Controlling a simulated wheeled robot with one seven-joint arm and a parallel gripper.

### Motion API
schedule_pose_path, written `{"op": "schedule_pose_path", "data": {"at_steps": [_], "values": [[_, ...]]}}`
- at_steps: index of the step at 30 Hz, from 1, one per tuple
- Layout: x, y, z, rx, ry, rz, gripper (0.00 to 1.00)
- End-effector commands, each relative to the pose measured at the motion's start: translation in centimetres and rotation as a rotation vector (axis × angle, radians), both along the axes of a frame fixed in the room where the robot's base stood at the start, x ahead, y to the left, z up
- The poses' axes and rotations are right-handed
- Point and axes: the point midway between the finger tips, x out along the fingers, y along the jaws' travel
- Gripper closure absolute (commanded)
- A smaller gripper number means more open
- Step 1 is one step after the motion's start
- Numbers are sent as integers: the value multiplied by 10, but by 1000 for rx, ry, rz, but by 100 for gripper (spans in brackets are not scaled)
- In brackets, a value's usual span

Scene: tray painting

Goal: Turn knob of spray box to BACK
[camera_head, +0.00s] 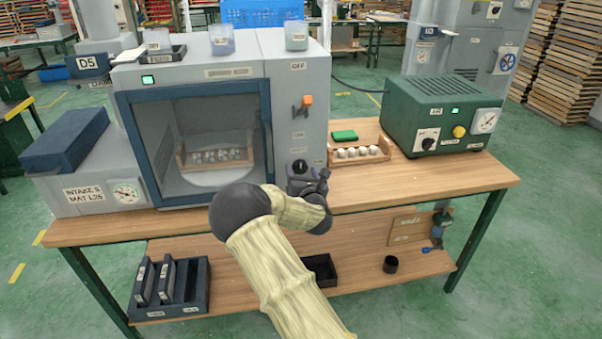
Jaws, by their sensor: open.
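The grey spray box (290,60) stands on the wooden bench, with a blue-framed window (200,140). Through the window a wooden tray (187,163) with several small pale items sits on a round turntable (205,183). The box's right front panel has an orange-tipped switch (306,102) under an OFF label and a black knob (299,167) low down. My gripper (308,182) is right at the lower knob, partly covering the panel there. It is open. I cannot tell whether its fingers touch the knob, and the knob's pointer and nearby labels are too small to read.
A green box (440,110) with a gauge and knobs stands at the right. A wooden tray (362,152) with several white pieces lies between the boxes. The bench's front right (440,182) is clear. The lower shelf holds a dark rack (170,300) and a black cup (390,264).

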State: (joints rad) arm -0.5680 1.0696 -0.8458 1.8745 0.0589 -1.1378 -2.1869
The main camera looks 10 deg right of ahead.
Motion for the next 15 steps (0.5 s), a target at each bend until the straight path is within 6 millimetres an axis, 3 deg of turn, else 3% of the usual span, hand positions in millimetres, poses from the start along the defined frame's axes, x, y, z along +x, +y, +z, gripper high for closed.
{"op": "schedule_pose_path", "data": {"at_steps": [2, 6, 9, 15], "values": [[0, 0, 0, 0, 0, 0, 38], [0, 0, 0, 0, 0, 0, 65], [0, 0, 0, 0, 0, 0, 81], [0, 2, 0, 7, -1, 2, 81]]}}
